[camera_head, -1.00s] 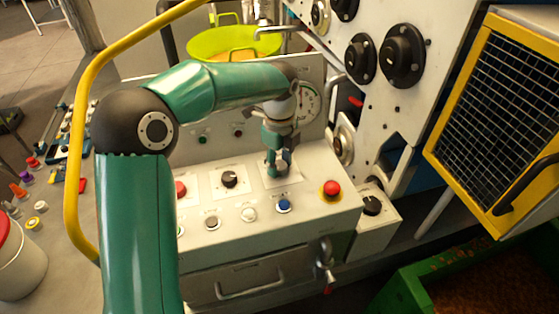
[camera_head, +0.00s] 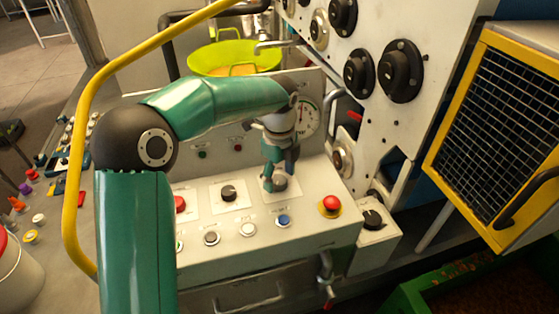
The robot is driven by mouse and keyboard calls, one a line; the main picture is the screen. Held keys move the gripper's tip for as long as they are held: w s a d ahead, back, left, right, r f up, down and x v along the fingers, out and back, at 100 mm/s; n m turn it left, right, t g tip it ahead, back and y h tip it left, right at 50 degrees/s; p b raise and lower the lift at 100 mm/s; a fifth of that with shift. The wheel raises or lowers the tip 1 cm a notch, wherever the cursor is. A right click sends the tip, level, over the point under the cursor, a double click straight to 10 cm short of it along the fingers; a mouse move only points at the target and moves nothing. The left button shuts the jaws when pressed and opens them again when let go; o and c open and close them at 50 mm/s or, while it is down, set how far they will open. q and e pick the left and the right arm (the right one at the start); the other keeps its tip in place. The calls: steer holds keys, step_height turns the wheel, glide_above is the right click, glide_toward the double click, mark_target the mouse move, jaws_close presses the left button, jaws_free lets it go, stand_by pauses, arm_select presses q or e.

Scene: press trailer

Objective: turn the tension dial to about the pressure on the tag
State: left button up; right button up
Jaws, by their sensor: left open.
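My left gripper (camera_head: 279,178) points down at the white control panel (camera_head: 304,208). Its fingers are open around or just above a dark dial (camera_head: 280,184) on a white plate. I cannot tell whether they touch it. A round pressure gauge (camera_head: 308,117) stands behind, partly hidden by my left wrist. Another black dial (camera_head: 229,193) sits to the left on its own plate, and a third black knob (camera_head: 372,219) is on a separate box at the right. The tag cannot be made out. My right gripper is not in view.
A red emergency button (camera_head: 331,203) on yellow is right of the dial. White (camera_head: 248,229) and blue (camera_head: 283,221) buttons line the front. A yellow rail (camera_head: 77,170) stands left. A yellow-framed mesh guard (camera_head: 500,115) and green crate (camera_head: 405,298) are right.

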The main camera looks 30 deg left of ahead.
mark_target(280, 179)
arm_select(q)
step_height(280, 179, up, 12)
steer(key=shift+f, duration=0.25)
stand_by(0.6)
